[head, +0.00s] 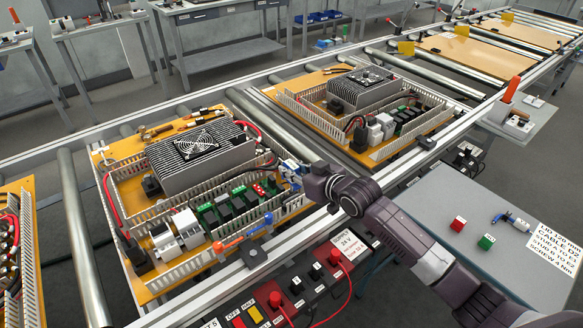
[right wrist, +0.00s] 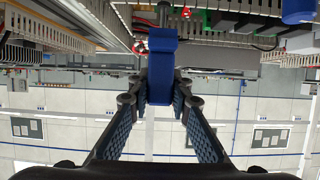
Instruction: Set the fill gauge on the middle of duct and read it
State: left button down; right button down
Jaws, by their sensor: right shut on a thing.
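My right gripper (head: 290,172) is at the right end of the nearer panel, by the slotted wiring ducts. In the right wrist view it (right wrist: 160,100) is shut on a blue block-like piece, which I take as the fill gauge (right wrist: 161,68). In the head view the gauge is mostly hidden by the gripper. A pale slotted duct (head: 205,179) runs between the heat sink and the row of components. I cannot tell whether the gauge touches a duct. My left gripper is not in view.
The finned heat sink (head: 195,160) stands tall beside the duct. A second panel (head: 365,105) lies farther along the conveyor.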

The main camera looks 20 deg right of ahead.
aim_at(292, 191)
jog(key=shift+r, duration=0.1)
dwell(0.6)
jog(key=shift+p, duration=0.85)
dwell(0.8)
jog(key=shift+f+b, duration=1.75)
jog(key=shift+f, duration=1.3)
jog(key=c, duration=1.7)
grip_release()
jog(key=v, duration=1.2)
